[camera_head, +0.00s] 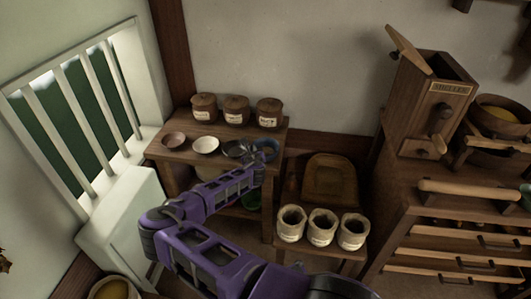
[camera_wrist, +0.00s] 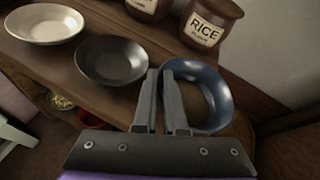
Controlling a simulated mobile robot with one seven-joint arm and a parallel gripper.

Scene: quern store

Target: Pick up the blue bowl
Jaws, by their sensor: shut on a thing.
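The blue bowl (camera_wrist: 219,92) is at the right in the wrist view, with its left rim at my fingertips. My gripper (camera_wrist: 164,76) is shut on that rim; the fingers hide part of it. In the head view the blue bowl (camera_head: 272,147) shows at the right end of the wooden shelf table, partly hidden by my gripper (camera_head: 256,153). I cannot tell whether its base touches the table top.
A dark grey bowl (camera_wrist: 112,61) lies just left of my fingers, and a white bowl (camera_wrist: 45,23) is farther left. A brown bowl (camera_head: 173,139) is at the left end. Lidded jars, one a RICE jar (camera_wrist: 211,23), stand behind. Pale sacks (camera_head: 322,227) stand at the right.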

